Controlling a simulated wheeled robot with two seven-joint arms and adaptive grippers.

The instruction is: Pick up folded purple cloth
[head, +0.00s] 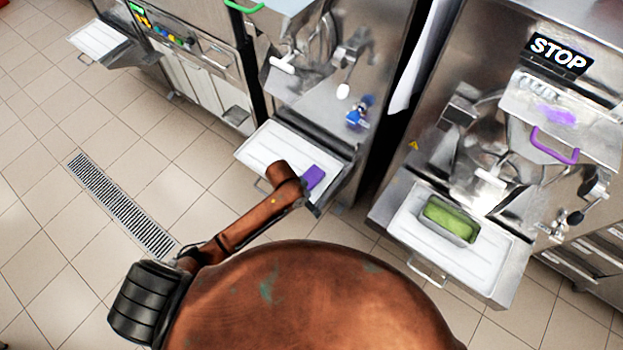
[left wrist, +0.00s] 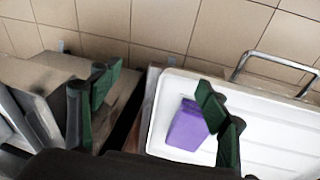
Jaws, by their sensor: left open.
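The folded purple cloth (head: 313,177) lies near the front right corner of the white tray (head: 272,146) of the middle machine. In the left wrist view the cloth (left wrist: 187,127) sits near the left edge of the white tray (left wrist: 277,135). My left gripper (left wrist: 158,90) is open and empty. The cloth shows between its green-padded fingers, nearer the right finger, and I cannot tell the height gap. In the head view my left arm reaches over the tray's front edge, and the gripper's fingers are not clear there. My right gripper is not in view.
A green block in a metal pan (head: 449,219) stands on the right machine's white tray (head: 405,223). A metal handle (left wrist: 262,62) stands up at the tray's edge. The tiled floor (head: 50,245) at left is clear around a drain grate (head: 120,203).

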